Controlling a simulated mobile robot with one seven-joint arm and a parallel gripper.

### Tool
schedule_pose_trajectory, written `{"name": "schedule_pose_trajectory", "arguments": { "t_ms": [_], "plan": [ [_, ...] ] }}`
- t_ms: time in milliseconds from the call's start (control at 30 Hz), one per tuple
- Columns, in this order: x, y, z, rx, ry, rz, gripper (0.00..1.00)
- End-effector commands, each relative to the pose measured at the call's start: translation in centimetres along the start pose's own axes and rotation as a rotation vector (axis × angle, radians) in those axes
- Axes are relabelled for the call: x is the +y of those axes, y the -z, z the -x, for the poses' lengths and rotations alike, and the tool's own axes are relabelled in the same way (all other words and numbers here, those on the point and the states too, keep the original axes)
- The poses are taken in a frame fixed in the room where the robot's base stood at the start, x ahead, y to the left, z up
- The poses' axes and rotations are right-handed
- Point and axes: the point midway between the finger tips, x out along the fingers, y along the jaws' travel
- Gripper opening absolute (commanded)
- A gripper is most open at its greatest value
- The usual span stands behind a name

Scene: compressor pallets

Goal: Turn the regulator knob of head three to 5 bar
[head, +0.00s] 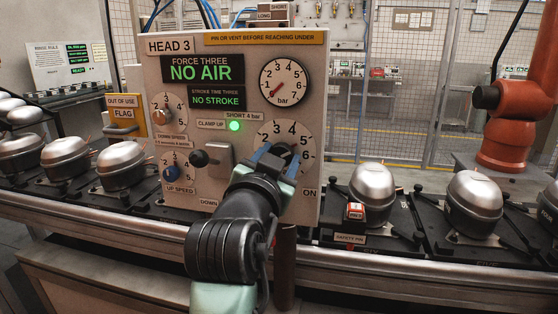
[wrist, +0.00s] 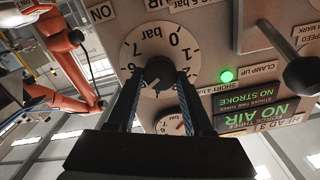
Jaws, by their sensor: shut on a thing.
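The head three panel (head: 330,100) stands in the middle of the head view. Its regulator dial (head: 301,138) is at the lower right, with a scale marked in bar. My gripper (head: 277,160) reaches up to this dial and covers much of it. In the wrist view my gripper (wrist: 160,78) has one finger on each side of the black regulator knob (wrist: 159,70), shut on it. The dial face (wrist: 134,52) shows behind. The knob's exact setting is hard to read. The round bar gauge (head: 285,82) has its red needle pointing low and left.
The displays read NO AIR (head: 203,71) and NO STROKE (head: 216,99). A green lamp (head: 235,126) is lit by CLAMP UP. A black lever (head: 200,159) sticks out left of my gripper. Steel compressors (head: 372,187) stand on the line; an orange arm (head: 505,130) is at right.

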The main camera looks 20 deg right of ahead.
Motion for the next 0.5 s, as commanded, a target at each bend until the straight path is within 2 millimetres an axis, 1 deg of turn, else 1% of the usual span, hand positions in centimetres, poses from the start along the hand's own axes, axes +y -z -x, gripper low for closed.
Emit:
{"name": "schedule_pose_trajectory", "arguments": {
  "t_ms": [333, 367, 500],
  "plan": [
    [0.03, -0.10, -0.01, -0.003, -0.001, -0.001, 0.00],
    [0.03, -0.10, -0.01, -0.003, -0.001, -0.001, 0.53],
    [0.02, -0.08, -0.01, -0.002, -0.001, -0.001, 0.78]
  ]
}}
